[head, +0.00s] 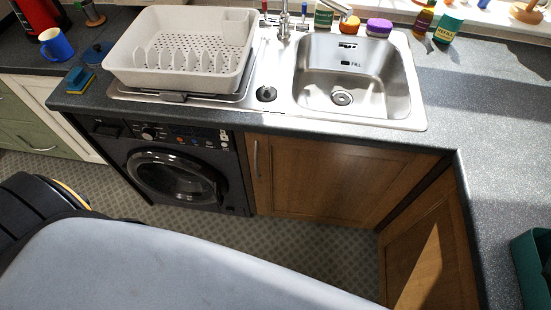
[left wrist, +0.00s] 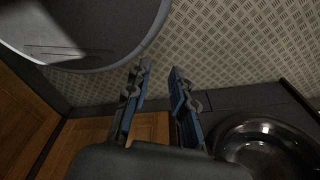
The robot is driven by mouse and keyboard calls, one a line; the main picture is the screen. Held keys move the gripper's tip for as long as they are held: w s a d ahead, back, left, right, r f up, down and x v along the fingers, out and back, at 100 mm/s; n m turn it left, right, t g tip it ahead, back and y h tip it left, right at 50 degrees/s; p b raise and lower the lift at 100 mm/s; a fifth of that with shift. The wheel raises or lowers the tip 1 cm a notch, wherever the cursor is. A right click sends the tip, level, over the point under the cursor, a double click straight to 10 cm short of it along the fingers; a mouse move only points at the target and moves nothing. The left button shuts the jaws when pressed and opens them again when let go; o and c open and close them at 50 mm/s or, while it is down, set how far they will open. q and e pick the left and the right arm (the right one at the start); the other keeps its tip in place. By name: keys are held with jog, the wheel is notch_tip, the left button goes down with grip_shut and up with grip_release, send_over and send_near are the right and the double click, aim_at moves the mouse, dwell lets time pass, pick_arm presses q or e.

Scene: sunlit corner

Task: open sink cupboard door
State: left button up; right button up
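The sink cupboard door (head: 325,180) is a brown wooden panel under the sink and looks shut. Its upright metal handle (head: 256,158) is at its left edge, beside the washing machine. In the left wrist view, part of the door (left wrist: 90,135) shows low in the picture, behind my left gripper (left wrist: 160,80). That gripper's two fingers are apart with nothing between them. I cannot make out the handle in this view. Neither gripper shows in the head view, and my right gripper is in no view.
A black washing machine (head: 175,170) stands left of the door. Another wooden door (head: 430,250) meets the corner at right. The worktop (head: 330,125) overhangs, holding the steel sink (head: 345,80) and a white dish rack (head: 180,50). Patterned floor (head: 300,235) shows clear before the door.

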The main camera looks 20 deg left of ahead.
pick_arm(q)
jog(key=w+d+f+n+t+b, duration=0.1)
jog(key=w+d+t+b, duration=0.1)
jog(key=w+b, duration=0.3)
jog(key=w+d+f+t+b, duration=0.1)
jog(key=w+t+b, duration=0.1)
jog(key=w, duration=0.4)
jog(key=n+t+y+b, duration=0.1)
jog(key=n+t+b, duration=0.1)
jog(key=t+b, duration=1.45)
send_near(255, 165)
jog(key=w+r+g+b, duration=0.1)
jog(key=w, duration=0.2)
jog(key=w+r+g+b, duration=0.1)
jog(key=w, duration=0.2)
jog(key=w+r+g+b, duration=0.1)
jog(key=w+g, duration=0.1)
jog(key=w, duration=0.2)
jog(key=shift+a+r+b, duration=0.2)
jog(key=shift+b, duration=0.15)
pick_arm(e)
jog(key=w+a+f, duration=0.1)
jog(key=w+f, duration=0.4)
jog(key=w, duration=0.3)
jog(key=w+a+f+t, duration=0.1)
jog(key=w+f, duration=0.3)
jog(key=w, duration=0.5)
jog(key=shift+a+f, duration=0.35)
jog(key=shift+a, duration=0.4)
